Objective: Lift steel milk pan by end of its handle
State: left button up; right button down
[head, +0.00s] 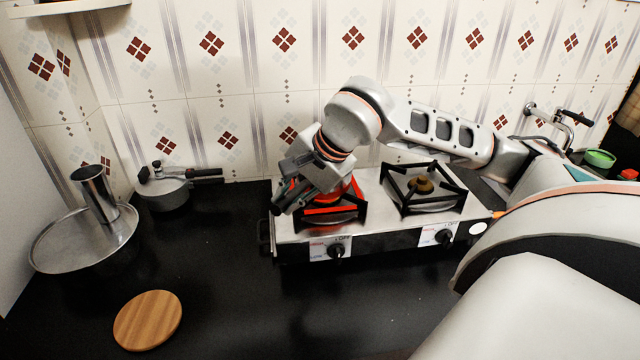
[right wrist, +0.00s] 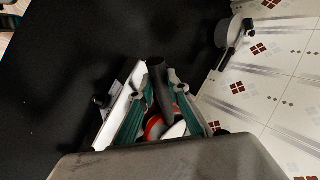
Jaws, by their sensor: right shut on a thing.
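My right gripper (head: 287,192) reaches in over the left burner of the stove. It is shut on a dark handle (right wrist: 157,82), which shows between the fingers of the right gripper (right wrist: 162,88) in the right wrist view. The handle seems to belong to the milk pan, a red and pale round thing (right wrist: 155,127) partly seen behind the fingers. In the head view its red part (head: 342,190) shows at the left burner, mostly hidden by my gripper. I cannot tell whether it touches the burner. My left gripper is not in view.
The two-burner stove (head: 400,243) stands against the tiled wall; its right burner (head: 423,186) is empty. A lidded steel pot (head: 165,195), a steel plate (head: 60,248) with a tumbler (head: 97,196), and a wooden disc (head: 148,320) are at the left. The black counter between is clear.

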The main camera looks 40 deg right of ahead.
jog(key=shift+w+r, duration=0.1)
jog(key=shift+r, duration=0.15)
